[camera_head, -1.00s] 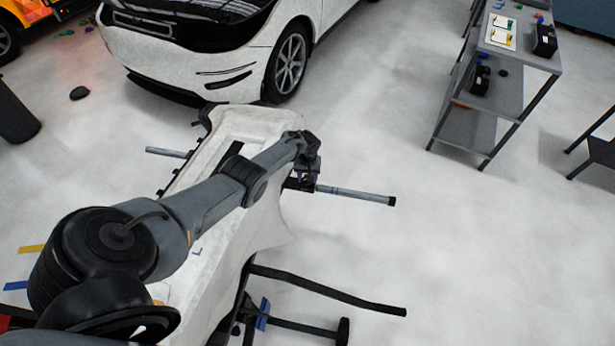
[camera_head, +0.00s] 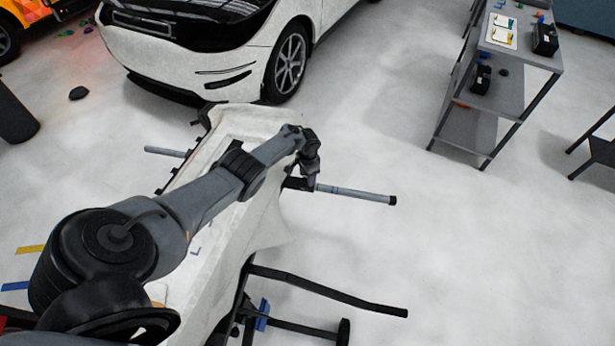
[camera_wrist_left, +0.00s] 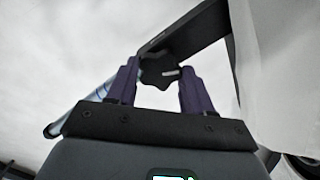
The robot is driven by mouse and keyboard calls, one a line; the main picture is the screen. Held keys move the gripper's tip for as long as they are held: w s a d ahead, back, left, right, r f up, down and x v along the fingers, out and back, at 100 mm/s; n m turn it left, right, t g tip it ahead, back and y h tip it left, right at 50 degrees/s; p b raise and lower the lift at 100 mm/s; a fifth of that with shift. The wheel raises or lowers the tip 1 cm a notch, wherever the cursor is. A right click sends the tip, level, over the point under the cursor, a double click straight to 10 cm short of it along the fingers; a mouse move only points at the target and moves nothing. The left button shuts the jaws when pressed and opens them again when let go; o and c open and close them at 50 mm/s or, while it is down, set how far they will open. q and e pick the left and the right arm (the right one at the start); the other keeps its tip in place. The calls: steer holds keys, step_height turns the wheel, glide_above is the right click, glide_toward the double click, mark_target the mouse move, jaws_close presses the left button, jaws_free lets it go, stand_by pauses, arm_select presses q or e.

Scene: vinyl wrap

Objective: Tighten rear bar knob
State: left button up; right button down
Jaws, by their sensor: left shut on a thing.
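A dark star-shaped knob (camera_wrist_left: 160,72) sits under a black bracket in the left wrist view. The two purple fingers of my left gripper (camera_wrist_left: 160,88) stand on either side of the knob and are shut on it. In the head view my left gripper (camera_head: 311,180) is at the inner end of a grey-blue bar (camera_head: 350,192) with a black tip. This bar sticks out to the right of the stand under the white wrapped bumper (camera_head: 265,215). The knob is hidden by my wrist in the head view. My right gripper is out of view.
A black leg (camera_head: 330,290) of the stand sticks out at the lower right. A white car (camera_head: 215,50) stands behind the bumper. A grey shelf cart (camera_head: 490,100) holds small items at the upper right. The floor between the bar and the cart is clear.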

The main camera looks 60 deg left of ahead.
arm_select(q)
steer(key=m+b, duration=0.1)
steer(key=m, duration=0.3)
steer(key=shift+f+m, duration=0.1)
steer(key=shift+m, duration=0.2)
steer(key=m+b, duration=0.1)
steer(key=m, duration=0.2)
steer(key=shift+m+b, duration=0.3)
steer(key=shift+m, duration=0.1)
steer(key=m+b, duration=0.2)
steer(key=m, duration=0.3)
steer(key=shift+m+b, duration=0.75)
steer(key=shift+m, duration=0.55)
steer(key=o, duration=1)
steer(key=shift+o, duration=0.2)
